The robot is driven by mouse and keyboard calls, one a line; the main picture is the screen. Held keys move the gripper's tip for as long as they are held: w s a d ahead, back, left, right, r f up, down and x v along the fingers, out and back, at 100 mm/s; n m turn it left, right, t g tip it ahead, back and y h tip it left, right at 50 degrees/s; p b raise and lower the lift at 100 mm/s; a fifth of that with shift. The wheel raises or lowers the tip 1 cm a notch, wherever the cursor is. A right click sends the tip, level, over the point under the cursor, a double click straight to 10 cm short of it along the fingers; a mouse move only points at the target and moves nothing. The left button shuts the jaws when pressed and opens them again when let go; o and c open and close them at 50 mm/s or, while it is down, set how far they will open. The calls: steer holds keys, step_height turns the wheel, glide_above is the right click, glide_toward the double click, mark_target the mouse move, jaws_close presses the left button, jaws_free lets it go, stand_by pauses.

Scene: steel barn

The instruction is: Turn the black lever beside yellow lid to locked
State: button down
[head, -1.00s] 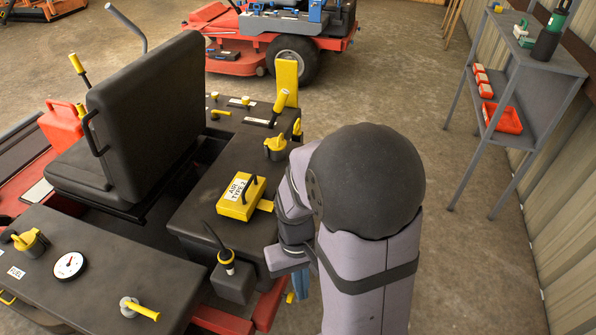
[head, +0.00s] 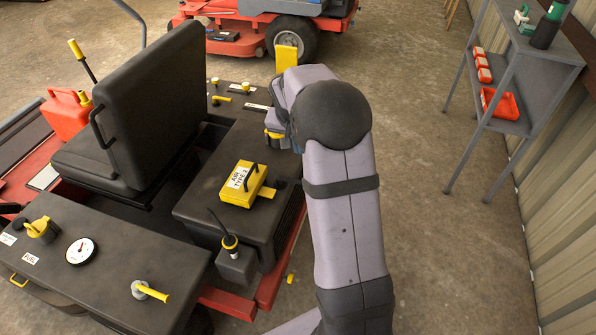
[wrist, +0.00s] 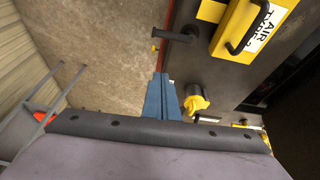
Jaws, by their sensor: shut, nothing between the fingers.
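The yellow lid (head: 239,196), marked AIR TYPE 2 and topped by a black handle, lies on the dark console. It also shows in the wrist view (wrist: 232,45). A short black lever (wrist: 174,36) sticks out past the console edge beside the lid. In the head view, a small dark part (head: 282,183) near the lid's right side appears to be this lever. I cannot read its position marking. My gripper (wrist: 162,80) has its blue fingers together and empty, apart from the lever and near a yellow cap (wrist: 196,100).
A black stick with a yellow collar (head: 229,243) stands at the console's near corner. The black seat (head: 148,110) is to the left. A grey shelf (head: 525,70) stands at the right wall. Open floor (head: 425,190) lies right of the machine.

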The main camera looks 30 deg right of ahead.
steer(key=shift+f, duration=0.1)
stand_by(0.5)
step_height(320, 180, down, 10)
steer(key=p, duration=0.2)
steer(key=shift+s+a, duration=0.2)
steer(key=shift+a, duration=0.05)
stand_by(0.4)
steer(key=shift+f+m+b, duration=0.1)
steer(key=shift+m+b, duration=0.25)
steer(key=shift+m, duration=0.05)
